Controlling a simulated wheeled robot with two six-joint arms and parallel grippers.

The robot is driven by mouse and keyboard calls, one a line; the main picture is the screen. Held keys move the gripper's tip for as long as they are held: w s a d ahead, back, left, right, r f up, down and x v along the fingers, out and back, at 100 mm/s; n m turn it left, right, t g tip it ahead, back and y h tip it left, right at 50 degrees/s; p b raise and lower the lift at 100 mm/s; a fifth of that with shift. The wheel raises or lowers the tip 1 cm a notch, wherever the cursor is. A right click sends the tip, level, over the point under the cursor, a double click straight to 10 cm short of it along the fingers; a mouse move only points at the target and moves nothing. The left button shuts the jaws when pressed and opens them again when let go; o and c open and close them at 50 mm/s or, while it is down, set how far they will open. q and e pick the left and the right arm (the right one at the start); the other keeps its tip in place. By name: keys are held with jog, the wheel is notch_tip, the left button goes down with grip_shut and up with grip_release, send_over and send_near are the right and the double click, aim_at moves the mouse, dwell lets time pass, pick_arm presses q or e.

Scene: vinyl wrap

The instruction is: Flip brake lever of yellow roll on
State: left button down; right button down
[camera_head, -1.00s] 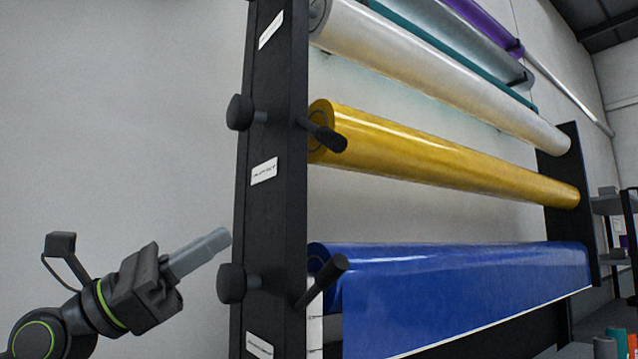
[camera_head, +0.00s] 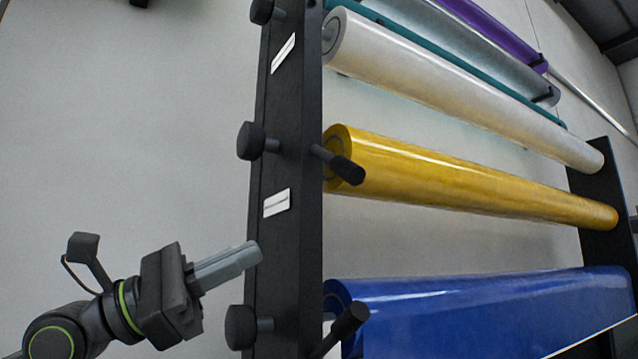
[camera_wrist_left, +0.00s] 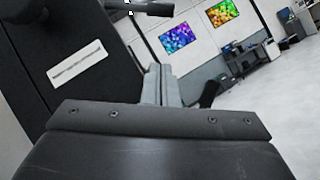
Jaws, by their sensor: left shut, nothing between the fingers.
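The yellow roll (camera_head: 470,185) hangs across the rack between the white and blue rolls. Its brake lever (camera_head: 340,165), a black handle on a thin stem, sticks out from the black post beside the roll's near end. My left gripper (camera_head: 258,255) is shut and empty, in front of the post, below and left of that lever and apart from it. In the left wrist view the shut fingers (camera_wrist_left: 158,72) point away from the camera, and a dark lever (camera_wrist_left: 150,8) shows partly at the top edge. My right gripper is not in view.
The black post (camera_head: 290,110) carries black round knobs (camera_head: 250,140) on its left side and white labels (camera_head: 277,203). The blue roll (camera_head: 480,310) has its own lever (camera_head: 345,325) below. White wall lies open left of the post.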

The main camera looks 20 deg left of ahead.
aim_at(335, 163)
pick_arm(q)
jog(key=shift+w+d+r+p, duration=0.5)
jog(key=shift+d+r+p, duration=0.7)
jog(key=shift+d+p, duration=0.45)
jog(key=shift+w+d+r+p, duration=0.55)
jog(key=shift+d+r+p, duration=0.75)
jog(key=shift+p, duration=0.5)
jog(key=shift+w+d+r+p, duration=0.5)
jog(key=shift+d+r+p, duration=0.65)
jog(key=shift+d+p, duration=0.5)
jog(key=shift+w+a, duration=0.15)
jog(key=shift+a, duration=0.05)
